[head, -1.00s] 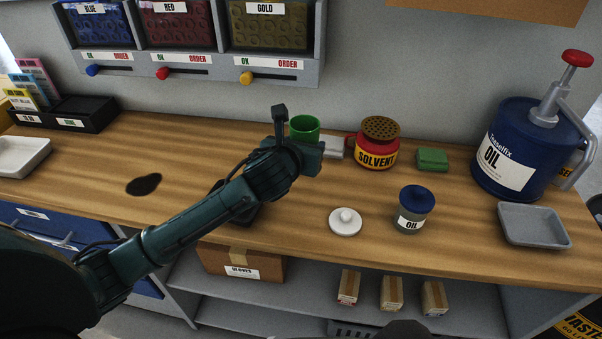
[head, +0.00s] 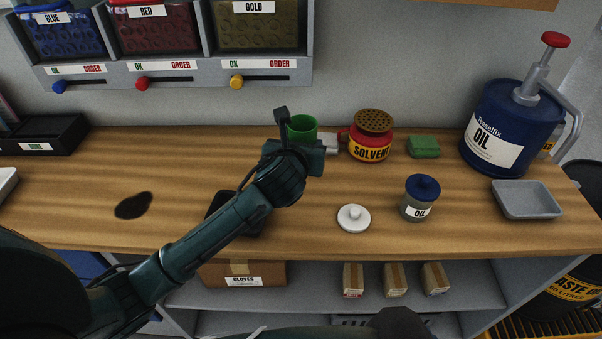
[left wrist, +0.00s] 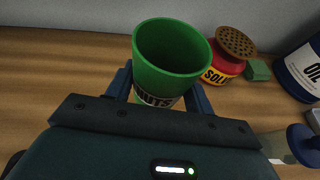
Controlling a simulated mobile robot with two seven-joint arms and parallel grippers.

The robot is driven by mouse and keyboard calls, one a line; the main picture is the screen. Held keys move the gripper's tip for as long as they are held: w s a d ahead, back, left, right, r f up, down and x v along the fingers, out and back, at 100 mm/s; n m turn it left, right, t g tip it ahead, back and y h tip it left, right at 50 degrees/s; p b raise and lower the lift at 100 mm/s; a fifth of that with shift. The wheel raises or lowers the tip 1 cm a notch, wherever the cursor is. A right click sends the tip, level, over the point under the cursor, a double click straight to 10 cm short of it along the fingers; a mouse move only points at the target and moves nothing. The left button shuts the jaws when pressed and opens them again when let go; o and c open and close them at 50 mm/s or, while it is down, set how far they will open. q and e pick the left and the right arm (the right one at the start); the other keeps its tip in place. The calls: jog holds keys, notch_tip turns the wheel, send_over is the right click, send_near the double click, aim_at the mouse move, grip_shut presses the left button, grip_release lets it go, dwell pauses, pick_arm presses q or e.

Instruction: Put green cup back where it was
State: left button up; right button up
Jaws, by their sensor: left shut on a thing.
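The green cup (head: 302,127) is at the back of the workbench, left of the red solvent can. In the left wrist view the green cup (left wrist: 168,62) is upright, open at the top, with a partly hidden label. My left gripper (head: 300,150) is shut on the cup, with a finger on either side in the left wrist view (left wrist: 158,88). The arm hides the cup's lower part in the head view, so I cannot tell whether it touches the bench. My right gripper is not clearly in view.
The solvent can (head: 371,138), a green block (head: 423,147), a white lid (head: 353,218), an oil jar (head: 420,198) and a grey tray (head: 527,200) stand right of the gripper. A dark tray (head: 235,214) lies behind my forearm. A dark stain (head: 133,205) marks open bench at left.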

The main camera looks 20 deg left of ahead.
pick_arm(q)
notch_tip(320, 180, down, 3)
jog(key=shift+f, duration=0.6)
notch_tip(320, 180, down, 2)
jog(key=shift+f+b, duration=0.2)
jog(key=shift+b, duration=0.3)
jog(key=shift+f, duration=0.25)
pick_arm(e)
jog(key=shift+w+a, duration=0.1)
jog(key=shift+a, duration=0.15)
pick_arm(q)
jog(key=shift+f, duration=0.1)
jog(key=o, duration=1)
jog(key=shift+o, duration=0.2)
